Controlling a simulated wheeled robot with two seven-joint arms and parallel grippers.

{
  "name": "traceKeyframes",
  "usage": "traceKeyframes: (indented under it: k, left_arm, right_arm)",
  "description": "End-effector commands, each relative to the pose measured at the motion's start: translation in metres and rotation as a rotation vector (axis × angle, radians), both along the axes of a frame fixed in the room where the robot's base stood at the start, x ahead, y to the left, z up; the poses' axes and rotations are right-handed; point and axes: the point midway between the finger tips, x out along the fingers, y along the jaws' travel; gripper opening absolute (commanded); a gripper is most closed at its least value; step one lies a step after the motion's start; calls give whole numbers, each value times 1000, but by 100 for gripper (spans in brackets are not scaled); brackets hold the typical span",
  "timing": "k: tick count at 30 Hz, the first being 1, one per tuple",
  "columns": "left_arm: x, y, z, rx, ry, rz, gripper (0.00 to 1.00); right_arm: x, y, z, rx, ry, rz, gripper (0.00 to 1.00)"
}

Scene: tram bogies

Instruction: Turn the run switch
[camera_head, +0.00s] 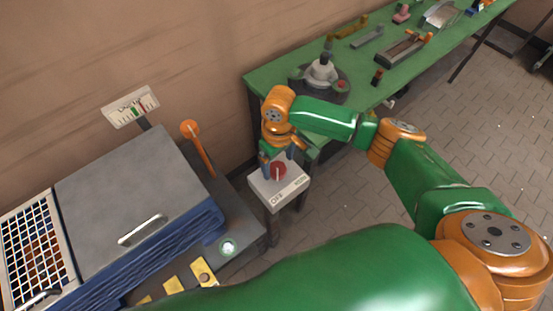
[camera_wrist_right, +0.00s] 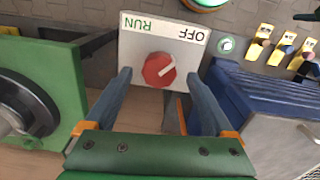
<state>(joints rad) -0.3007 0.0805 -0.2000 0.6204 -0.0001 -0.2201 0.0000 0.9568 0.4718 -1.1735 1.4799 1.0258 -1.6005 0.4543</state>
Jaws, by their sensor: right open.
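The run switch is a red round knob (camera_head: 278,170) on a light grey box (camera_head: 291,193) labelled OFF and RUN. In the right wrist view the knob (camera_wrist_right: 159,69) has a white pointer line directed up and right, toward the OFF side of the label (camera_wrist_right: 165,27). My right gripper (camera_head: 277,165) is over the box, pointing down. In the wrist view its open fingers (camera_wrist_right: 159,76) stand on either side of the knob, with visible gaps. Whether the fingertips reach down to knob height is unclear. My left gripper is not in view.
A blue machine with a grey lid (camera_head: 135,185) stands left of the switch box, with an orange-knobbed lever (camera_head: 191,130) and a pale green button (camera_head: 228,247). A green workbench (camera_head: 375,75) with tools and parts lies behind right. Tiled floor is open at right.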

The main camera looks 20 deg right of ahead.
Motion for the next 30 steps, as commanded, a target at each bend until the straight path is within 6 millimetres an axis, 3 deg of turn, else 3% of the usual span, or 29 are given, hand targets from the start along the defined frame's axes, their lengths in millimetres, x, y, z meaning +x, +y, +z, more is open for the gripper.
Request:
traceKeyframes:
  k: [5,12,21,22,30]
  left_arm:
    - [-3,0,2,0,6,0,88]
    - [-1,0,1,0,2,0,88]
    - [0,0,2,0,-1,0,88]
    - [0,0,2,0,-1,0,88]
    - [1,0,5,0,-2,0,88]
  right_arm:
    - [0,0,-21,0,0,0,88]
    - [0,0,-23,1,-2,1,88]
    - [0,0,-23,1,-2,0,7]
    - [0,0,-23,1,-2,0,2]
    - [0,0,-22,1,0,34,2]
